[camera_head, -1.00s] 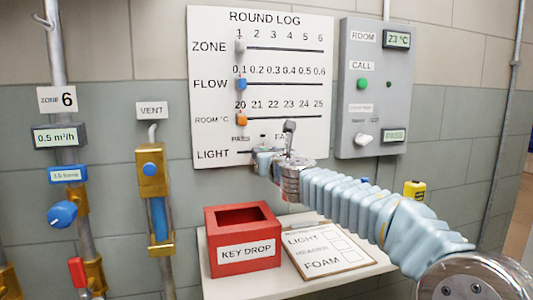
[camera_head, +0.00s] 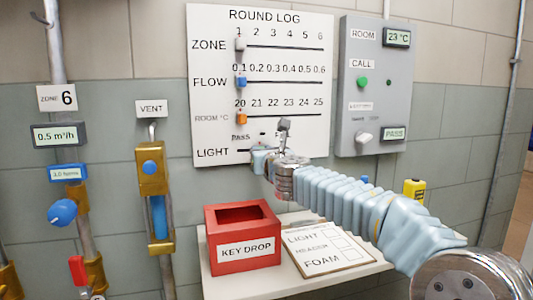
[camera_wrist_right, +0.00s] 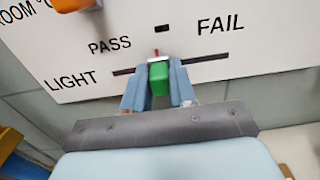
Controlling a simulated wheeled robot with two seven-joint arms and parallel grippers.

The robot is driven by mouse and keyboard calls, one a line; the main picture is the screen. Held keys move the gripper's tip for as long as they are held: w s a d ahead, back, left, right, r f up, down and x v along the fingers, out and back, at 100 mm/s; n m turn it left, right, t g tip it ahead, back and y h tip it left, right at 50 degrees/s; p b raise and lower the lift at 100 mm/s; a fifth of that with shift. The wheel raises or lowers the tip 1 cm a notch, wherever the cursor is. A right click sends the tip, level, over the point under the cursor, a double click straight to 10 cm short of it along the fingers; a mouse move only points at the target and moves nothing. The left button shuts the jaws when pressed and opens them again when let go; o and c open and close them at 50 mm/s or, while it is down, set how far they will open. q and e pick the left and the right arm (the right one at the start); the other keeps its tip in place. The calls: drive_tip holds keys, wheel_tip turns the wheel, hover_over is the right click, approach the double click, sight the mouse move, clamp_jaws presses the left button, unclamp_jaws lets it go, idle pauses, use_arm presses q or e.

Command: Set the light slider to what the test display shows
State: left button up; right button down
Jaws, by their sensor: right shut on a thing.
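The test display (camera_head: 393,133) on the grey panel reads PASS. The LIGHT row is at the bottom of the round log board (camera_head: 205,125), with PASS and FAIL marks. In the right wrist view the green light slider (camera_wrist_right: 159,77) sits on its dark slot, between the PASS and FAIL labels and a little right of the PASS label. My right gripper (camera_wrist_right: 158,88) is shut on it, one finger on each side. In the head view my right gripper (camera_head: 262,160) is at the LIGHT row and hides the slider and the FAIL label. My left gripper is not in view.
The orange room slider (camera_head: 241,118) sits just above, at 20. The blue flow slider (camera_head: 240,81) and grey zone slider (camera_head: 240,44) are higher on the left. A red key drop box (camera_head: 243,238) and a clipboard (camera_head: 325,250) are on the shelf below.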

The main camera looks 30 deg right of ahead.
sight(239, 150)
drive_tip(key=a, duration=0.2)
drive_tip(key=w+a, duration=0.1)
drive_tip(key=a, duration=0.2)
drive_tip(key=shift+w+a, duration=0.1)
drive_tip(key=shift+a, duration=0.05)
drive_tip(key=c, duration=1)
unclamp_jaws()
drive_tip(key=shift+a, duration=0.1)
drive_tip(key=b+v, duration=0.1)
drive_tip(key=v, duration=1.2)
drive_tip(key=shift+s+b, duration=0.3)
drive_tip(key=shift+s, duration=0.1)
drive_tip(key=shift+f, duration=0.1)
